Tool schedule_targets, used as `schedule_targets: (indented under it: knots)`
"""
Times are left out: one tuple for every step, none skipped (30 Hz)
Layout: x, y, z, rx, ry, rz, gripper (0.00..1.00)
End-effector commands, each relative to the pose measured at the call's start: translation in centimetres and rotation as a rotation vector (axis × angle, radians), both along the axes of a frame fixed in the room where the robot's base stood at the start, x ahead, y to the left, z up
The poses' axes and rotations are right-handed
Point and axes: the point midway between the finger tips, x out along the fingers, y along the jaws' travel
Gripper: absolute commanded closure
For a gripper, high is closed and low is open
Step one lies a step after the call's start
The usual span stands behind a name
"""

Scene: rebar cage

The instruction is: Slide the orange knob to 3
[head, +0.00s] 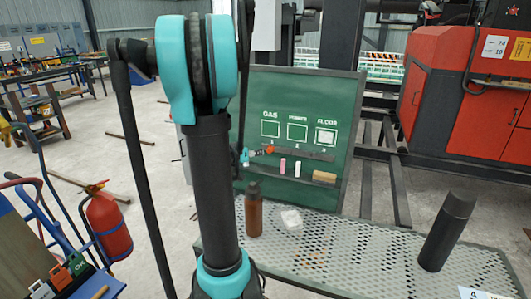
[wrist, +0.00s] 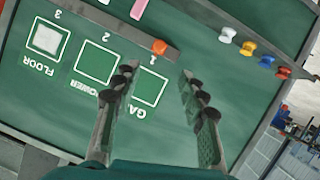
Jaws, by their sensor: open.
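The orange knob (wrist: 159,47) sits on a grey slide rail (wrist: 115,30) on the green board, beside the number 1. The rail runs past 2 to 3, near the FLOOR square (wrist: 47,38). In the head view the knob (head: 269,149) shows at the left end of the rail (head: 312,155). My gripper (wrist: 156,75) is open and empty, its two fingers spread apart and pointing toward the knob. The knob appears just beyond the fingertips, between their lines; I see no contact. In the head view my arm hides much of the gripper.
Pink chalk (head: 283,165), white chalk (head: 297,169) and an eraser (head: 324,177) rest on the ledge below the rail. Several coloured magnets (wrist: 247,48) sit along the board. A brown bottle (head: 254,212) and a dark cylinder (head: 447,232) stand on the perforated table (head: 350,250).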

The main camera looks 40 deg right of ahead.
Motion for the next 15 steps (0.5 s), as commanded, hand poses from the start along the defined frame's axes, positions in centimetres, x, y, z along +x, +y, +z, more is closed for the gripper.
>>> schedule_targets:
  knots:
    - [0.3,-0.8,-0.3,0.0,0.0,-0.003,0.58]
    - [0.5,-1.3,-0.5,0.001,-0.001,-0.003,0.58]
    - [0.6,-1.8,-0.8,0.0,-0.001,-0.003,0.58]
    - [0.8,-2.3,-1.0,0.0,-0.001,-0.003,0.58]
    - [1.0,-2.7,-1.1,0.001,-0.001,-0.002,0.58]
    - [1.3,-3.2,-1.4,0.001,-0.001,-0.002,0.58]
    - [1.4,-3.7,-1.6,0.001,-0.001,-0.003,0.58]
    - [1.6,-4.1,-1.8,0.0,-0.001,-0.003,0.58]
    - [1.8,-4.7,-2.0,0.0,-0.002,-0.002,0.58]
    - [2.0,-5.1,-2.2,0.001,-0.001,-0.002,0.58]
    - [2.2,-5.6,-2.4,0.001,-0.001,-0.002,0.58]
    - [2.4,-6.2,-2.7,0.001,-0.002,-0.002,0.58]
    - [2.6,-6.7,-2.9,0.001,-0.002,-0.002,0.58]
    - [2.8,-7.1,-3.1,0.001,-0.002,-0.001,0.58]
    - [3.0,-7.7,-3.3,0.0,-0.001,-0.001,0.58]
